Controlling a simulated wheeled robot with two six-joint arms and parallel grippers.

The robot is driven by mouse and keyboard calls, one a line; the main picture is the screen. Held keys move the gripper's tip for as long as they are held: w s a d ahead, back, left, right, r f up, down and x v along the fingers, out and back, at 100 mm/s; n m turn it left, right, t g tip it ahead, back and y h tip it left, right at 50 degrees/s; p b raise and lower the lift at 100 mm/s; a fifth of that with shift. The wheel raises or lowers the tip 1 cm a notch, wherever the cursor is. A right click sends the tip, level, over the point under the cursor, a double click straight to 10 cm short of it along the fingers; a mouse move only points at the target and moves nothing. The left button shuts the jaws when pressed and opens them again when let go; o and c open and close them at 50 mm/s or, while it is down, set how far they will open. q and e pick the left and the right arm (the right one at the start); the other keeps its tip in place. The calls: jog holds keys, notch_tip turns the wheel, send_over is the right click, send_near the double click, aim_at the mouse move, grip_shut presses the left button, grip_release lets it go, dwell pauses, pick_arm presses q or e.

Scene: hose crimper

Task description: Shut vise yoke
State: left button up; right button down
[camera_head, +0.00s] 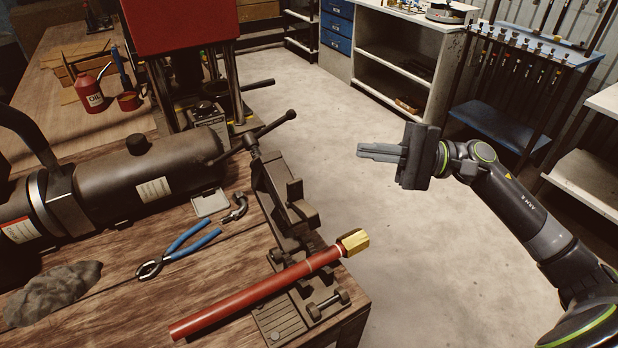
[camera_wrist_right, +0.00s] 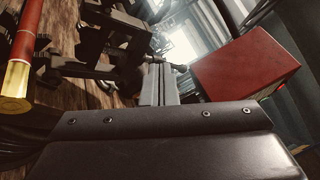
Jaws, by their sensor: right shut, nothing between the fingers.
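The vise (camera_head: 300,285) is bolted at the table's right edge. Its dark yoke (camera_head: 283,195) with a T-handle screw (camera_head: 255,140) stands swung up and back, apart from the base's near end. A red hose (camera_head: 255,292) with a brass fitting (camera_head: 352,242) lies across the vise base, the fitting past the table edge. My right gripper (camera_head: 364,152) is shut and empty, in the air over the floor to the right of the yoke, its fingers pointing left. In the right wrist view, its fingers (camera_wrist_right: 159,85) point toward the dark vise parts (camera_wrist_right: 105,45). My left gripper is not in view.
A dark cylinder (camera_head: 150,180), blue-handled pliers (camera_head: 185,245), a grey rag (camera_head: 52,292) and a red press (camera_head: 180,25) are on the table. A red oil can (camera_head: 90,95) stands farther back. The floor (camera_head: 400,260) between table and shelves is clear.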

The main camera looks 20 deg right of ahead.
jog(key=s+a+r+n+g+h, duration=0.1)
jog(key=s+a+n+g, duration=0.25)
jog(key=n, duration=0.35)
jog(key=p, duration=0.4)
send_near(279, 202)
jog(key=shift+w+a+r, duration=0.85)
jog(key=shift+a+r, duration=1.25)
jog(key=shift+a, duration=0.35)
jog(key=shift+g, duration=0.25)
jog(key=shift+a+f, duration=0.1)
